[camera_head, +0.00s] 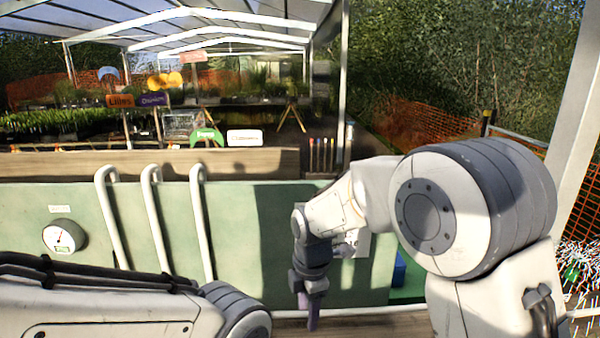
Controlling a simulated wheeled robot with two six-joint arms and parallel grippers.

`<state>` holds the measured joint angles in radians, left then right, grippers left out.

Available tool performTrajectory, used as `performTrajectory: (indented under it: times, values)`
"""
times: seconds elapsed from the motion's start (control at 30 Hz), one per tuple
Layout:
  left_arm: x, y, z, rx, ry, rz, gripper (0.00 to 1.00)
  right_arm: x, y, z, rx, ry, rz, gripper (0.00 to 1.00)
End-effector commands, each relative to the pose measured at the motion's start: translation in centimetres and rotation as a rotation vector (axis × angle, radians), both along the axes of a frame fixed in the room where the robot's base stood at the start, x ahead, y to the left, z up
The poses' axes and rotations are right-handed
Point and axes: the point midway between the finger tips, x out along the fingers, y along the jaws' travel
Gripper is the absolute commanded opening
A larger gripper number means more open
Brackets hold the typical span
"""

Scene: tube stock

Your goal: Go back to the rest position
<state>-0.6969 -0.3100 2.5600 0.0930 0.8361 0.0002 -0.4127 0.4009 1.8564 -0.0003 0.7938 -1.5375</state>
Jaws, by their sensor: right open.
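My right arm comes in from the right, and its gripper (312,312) hangs pointing down in front of the pale green panel, close above the front wooden surface. I see its fingers edge-on; it is open, and nothing shows between the fingers. The tips lie near the bottom of the picture. My left arm lies low across the bottom left corner, and its gripper is out of view.
A wooden surface (375,325) runs along the bottom. A blue object (399,268) sits behind my right arm. Planter signs (245,137) stand beyond the panel.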

Motion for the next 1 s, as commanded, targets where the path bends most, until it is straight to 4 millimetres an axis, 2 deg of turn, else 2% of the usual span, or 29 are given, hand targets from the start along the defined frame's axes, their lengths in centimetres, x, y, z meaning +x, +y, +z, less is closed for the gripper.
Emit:
performTrajectory:
  times: [0.03,0.2,0.4,0.87,1.0]
  values:
    - [0.0,0.0,0.0,0.0,0.0,0.0,0.67,-0.7,-2.4,0.0,0.016,-0.006,-0.179,0.53]
    - [0.0,0.0,0.0,0.0,0.0,0.0,0.67,-3.5,-8.6,-0.5,0.09,-0.031,-0.797,0.53]
    - [0.0,0.0,0.0,0.0,0.0,0.0,0.67,-6.5,-12.7,-1.1,0.16,-0.046,-1.271,0.53]
    - [0.0,0.0,0.0,0.0,0.0,0.0,0.67,-11.7,-17.3,-2.2,0.28,-0.064,-1.925,0.53]
    - [0.0,0.0,0.0,0.0,0.0,0.0,0.67,-12.6,-14.6,-1.3,0.269,-0.033,-1.854,0.53]
